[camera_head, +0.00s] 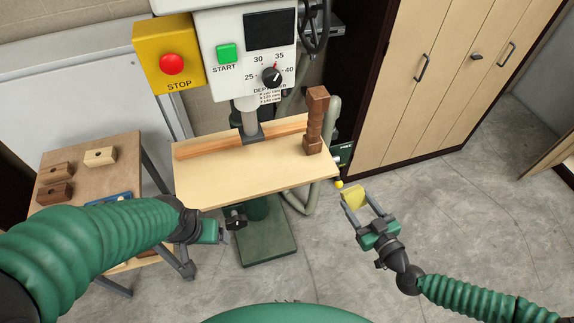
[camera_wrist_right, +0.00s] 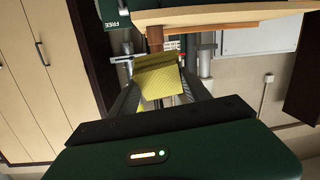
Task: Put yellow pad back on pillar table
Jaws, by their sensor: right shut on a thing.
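A yellow pad (camera_head: 353,196) is held between the fingertips of my right gripper (camera_head: 362,207). The pad is in the air, just off the right front corner of the wooden table (camera_head: 225,185) on the machine column. In the right wrist view the pad (camera_wrist_right: 157,82) shows a textured face between the two fingers, with the table edge (camera_wrist_right: 210,16) beyond it. My left gripper (camera_head: 225,226) is below the table's front edge at the left. Nothing shows in it, and its finger gap is unclear.
A long wood strip (camera_head: 215,143) lies along the back under the machine's press foot (camera_head: 250,132). A side table (camera_head: 115,178) with wooden blocks is at left. The table's front middle is bare.

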